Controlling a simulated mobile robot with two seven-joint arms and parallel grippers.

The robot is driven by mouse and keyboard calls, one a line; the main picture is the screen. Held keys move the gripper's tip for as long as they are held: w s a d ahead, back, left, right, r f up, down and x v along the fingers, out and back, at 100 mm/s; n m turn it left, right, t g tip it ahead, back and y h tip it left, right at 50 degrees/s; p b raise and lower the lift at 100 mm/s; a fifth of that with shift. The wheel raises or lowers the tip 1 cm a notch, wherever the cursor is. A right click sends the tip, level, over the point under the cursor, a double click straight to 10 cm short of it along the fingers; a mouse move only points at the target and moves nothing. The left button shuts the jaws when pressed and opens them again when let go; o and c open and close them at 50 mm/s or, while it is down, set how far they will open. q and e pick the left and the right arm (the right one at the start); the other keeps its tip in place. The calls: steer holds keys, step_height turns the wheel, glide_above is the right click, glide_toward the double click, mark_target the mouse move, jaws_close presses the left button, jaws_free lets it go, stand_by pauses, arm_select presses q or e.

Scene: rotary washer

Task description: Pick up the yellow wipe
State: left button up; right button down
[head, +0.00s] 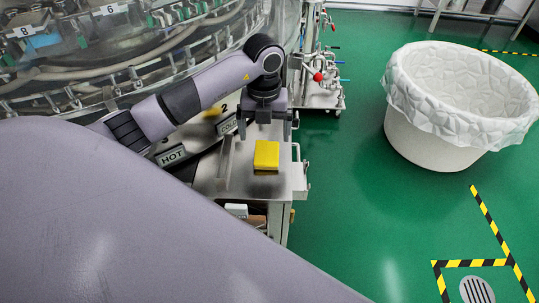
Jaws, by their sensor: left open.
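The yellow wipe (266,153) is a small folded block lying on the steel stand top (285,187), near its right side. My left gripper (264,126) points down just behind and above the wipe, with its fingers apart and nothing between them. A gap shows between the gripper and the wipe in the picture; the exact height is hard to judge. My right gripper is not in view.
The rotary washer (110,50) with hoses and numbered stations fills the back left. A "HOT" label (172,156) sits left of the stand top. A valve trolley (322,75) stands behind. A white lined bin (440,140) is at right on open green floor.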

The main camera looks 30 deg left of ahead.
mark_target(267, 152)
arm_select(q)
steer(key=f+b, duration=0.1)
steer(key=f, duration=0.5)
steer(key=shift+d+f, duration=0.15)
steer(key=shift+d, duration=0.05)
steer(key=shift+f, duration=0.1)
steer(key=shift+c, duration=0.4)
steer(key=c, duration=1)
steer(key=shift+c, duration=0.2)
steer(key=shift+w+r, duration=0.1)
steer(key=shift+r, duration=0.1)
